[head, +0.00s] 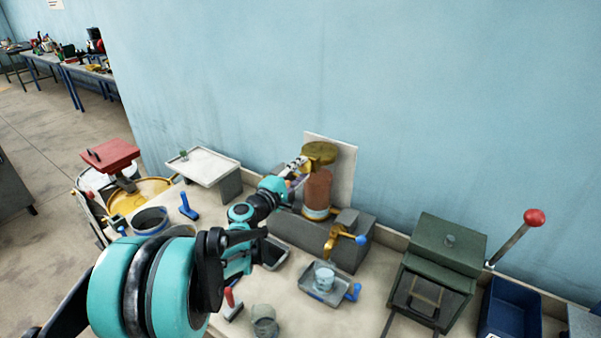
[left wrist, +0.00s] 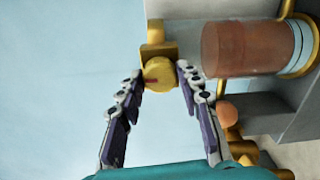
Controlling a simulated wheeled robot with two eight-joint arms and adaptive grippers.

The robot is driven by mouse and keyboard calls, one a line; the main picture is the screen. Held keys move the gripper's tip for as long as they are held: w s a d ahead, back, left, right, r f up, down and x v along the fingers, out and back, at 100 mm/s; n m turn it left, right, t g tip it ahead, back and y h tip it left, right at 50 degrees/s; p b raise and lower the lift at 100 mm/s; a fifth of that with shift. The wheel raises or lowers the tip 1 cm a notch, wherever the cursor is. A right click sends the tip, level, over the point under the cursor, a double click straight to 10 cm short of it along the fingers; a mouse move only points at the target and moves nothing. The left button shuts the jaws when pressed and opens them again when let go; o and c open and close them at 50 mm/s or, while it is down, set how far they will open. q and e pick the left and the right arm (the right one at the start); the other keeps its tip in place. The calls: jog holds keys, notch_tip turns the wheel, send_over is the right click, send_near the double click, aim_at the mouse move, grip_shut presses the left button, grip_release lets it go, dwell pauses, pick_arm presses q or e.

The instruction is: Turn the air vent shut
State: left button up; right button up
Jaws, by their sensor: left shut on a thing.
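The air vent (left wrist: 157,74) is a small round brass knob with a red mark, on a brass fitting beside the copper-coloured vessel (left wrist: 238,48). My left gripper (left wrist: 161,76) has a fingertip on each side of the knob and is shut on it. In the head view, my left gripper (head: 297,168) reaches to the left of the vessel (head: 318,188), just under its brass top (head: 320,152). The knob itself is hidden or too small to tell there. My right gripper is not in view.
The vessel stands on a grey block (head: 352,256) with a blue-handled brass tap (head: 335,240). In front, a small tray (head: 313,291) holds a pale cup (head: 324,277). A green box (head: 446,240) and a red-knobbed lever (head: 534,217) stand right. The wall is close behind.

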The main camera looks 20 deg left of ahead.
pick_arm(q)
jog(key=shift+n, duration=0.4)
jog(key=o, duration=1.2)
jog(key=shift+a, duration=0.1)
jog(key=shift+c, duration=0.2)
jog(key=s+a, duration=0.1)
jog(key=s, duration=1.1)
jog(key=shift+a, duration=0.3)
